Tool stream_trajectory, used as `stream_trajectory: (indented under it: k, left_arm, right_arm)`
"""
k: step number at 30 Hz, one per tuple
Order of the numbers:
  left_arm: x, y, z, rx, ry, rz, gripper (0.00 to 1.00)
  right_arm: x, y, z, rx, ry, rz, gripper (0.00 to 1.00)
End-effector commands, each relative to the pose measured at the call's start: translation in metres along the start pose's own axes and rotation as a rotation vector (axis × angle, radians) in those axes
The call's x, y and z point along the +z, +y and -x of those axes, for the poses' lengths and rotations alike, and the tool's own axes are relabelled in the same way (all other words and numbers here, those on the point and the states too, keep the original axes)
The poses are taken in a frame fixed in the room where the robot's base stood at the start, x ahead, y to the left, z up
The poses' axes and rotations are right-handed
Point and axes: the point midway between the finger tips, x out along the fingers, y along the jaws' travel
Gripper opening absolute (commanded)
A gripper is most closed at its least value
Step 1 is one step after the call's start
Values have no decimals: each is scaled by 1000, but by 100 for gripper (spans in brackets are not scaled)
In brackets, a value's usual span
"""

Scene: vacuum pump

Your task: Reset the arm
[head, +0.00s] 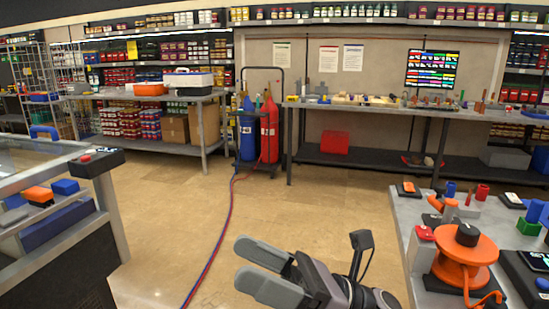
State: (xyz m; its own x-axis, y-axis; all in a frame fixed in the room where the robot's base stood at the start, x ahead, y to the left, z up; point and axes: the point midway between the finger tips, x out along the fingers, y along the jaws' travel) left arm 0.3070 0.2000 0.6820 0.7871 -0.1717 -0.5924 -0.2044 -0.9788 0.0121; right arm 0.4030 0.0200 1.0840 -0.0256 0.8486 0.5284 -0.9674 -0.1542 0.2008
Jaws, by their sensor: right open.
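My right gripper (252,271) is at the bottom centre of the head view, over the bare floor. Its two grey fingers point left and stand apart, with nothing between them. It touches nothing that I can see. My right arm behind it runs out of the bottom edge of the picture. My left gripper is not in view. The orange pump-like device (466,262) with a black knob on top stands on the grey table at the right, apart from the gripper.
The grey table (412,222) at right holds red, blue and green small parts. A cart (112,215) stands at left. Red and blue gas cylinders (269,130) stand by the back workbench (385,108). A hose (222,232) crosses the otherwise open floor.

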Motion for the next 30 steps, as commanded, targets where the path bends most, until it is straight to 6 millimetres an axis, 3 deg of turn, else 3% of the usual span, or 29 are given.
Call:
stream_trajectory:
  k: [7, 14, 20, 24, 30]
  left_arm:
    - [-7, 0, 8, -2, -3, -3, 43]
    - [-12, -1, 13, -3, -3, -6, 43]
    - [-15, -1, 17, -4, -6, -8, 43]
    - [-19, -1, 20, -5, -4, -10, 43]
    - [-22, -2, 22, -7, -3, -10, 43]
  right_arm:
    - [-8, -48, 74, -375, -388, -632, 69]
    - [-56, -68, 176, -668, -831, -1184, 69]
    - [-118, -46, 268, -868, -1275, -1572, 69]
    - [-164, -8, 324, -976, -1617, -1771, 69]
    - [-208, 43, 372, -1054, -1995, -1906, 69]
